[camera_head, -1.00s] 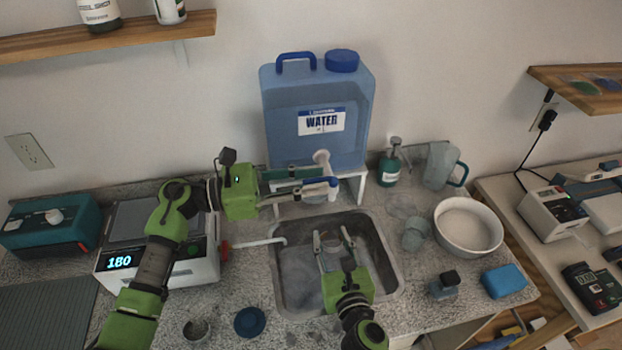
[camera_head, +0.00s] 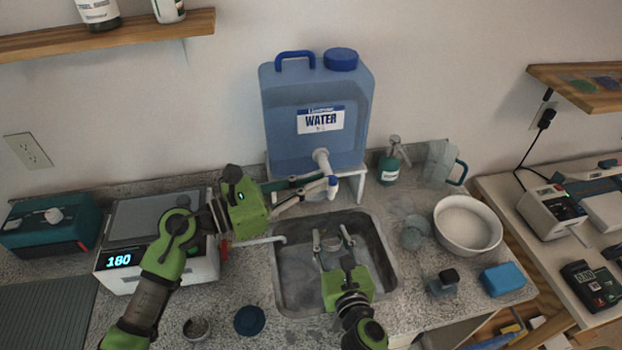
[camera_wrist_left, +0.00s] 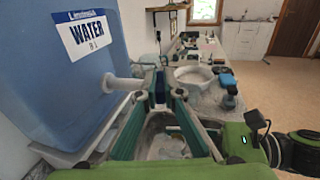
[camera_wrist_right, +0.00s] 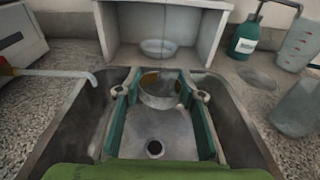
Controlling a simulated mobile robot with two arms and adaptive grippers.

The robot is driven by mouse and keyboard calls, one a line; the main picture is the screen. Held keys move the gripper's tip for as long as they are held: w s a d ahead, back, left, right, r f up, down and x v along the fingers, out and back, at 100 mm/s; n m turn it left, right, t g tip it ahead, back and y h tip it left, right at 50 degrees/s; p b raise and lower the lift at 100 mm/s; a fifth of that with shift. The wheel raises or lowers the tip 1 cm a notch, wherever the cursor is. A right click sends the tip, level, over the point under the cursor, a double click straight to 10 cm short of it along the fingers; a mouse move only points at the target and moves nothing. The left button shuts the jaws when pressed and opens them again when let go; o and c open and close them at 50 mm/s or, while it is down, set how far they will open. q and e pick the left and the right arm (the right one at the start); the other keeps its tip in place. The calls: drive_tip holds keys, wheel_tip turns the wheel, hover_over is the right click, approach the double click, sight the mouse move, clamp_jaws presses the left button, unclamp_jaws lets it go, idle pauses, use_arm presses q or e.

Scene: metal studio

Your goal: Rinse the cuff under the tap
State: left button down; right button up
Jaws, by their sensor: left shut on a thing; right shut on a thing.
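The blue water container (camera_head: 318,110) stands on a white stand behind the sink (camera_head: 388,262), its white tap (camera_head: 322,160) pointing forward. My right gripper (camera_head: 333,240) is inside the sink, shut on the cuff. The cuff (camera_wrist_right: 158,90) is a pale ring with an amber inside, held between the fingers above the sink floor near the drain. I cannot tell whether water is running.
Right of the sink are a clear beaker (camera_head: 415,234), a white bowl (camera_head: 468,225), a green bottle (camera_head: 390,165) and a blue sponge (camera_head: 503,279).

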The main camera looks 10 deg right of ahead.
use_arm(q)
drive_tip(key=shift+s+d+f+n+t+y, duration=0.1)
drive_tip(key=shift+s+n+t+y, duration=0.2)
drive_tip(key=shift+n+t, duration=0.4)
drive_tip(key=shift+s+d+n+t+y, duration=0.15)
drive_tip(key=shift+n+t+y, duration=0.25)
drive_tip(key=shift+t, duration=0.5)
drive_tip(key=shift+a, duration=0.1)
drive_tip(key=c, duration=2.2)
unclamp_jaws()
drive_tip(key=shift+o, duration=0.2)
drive_tip(key=v, duration=1.2)
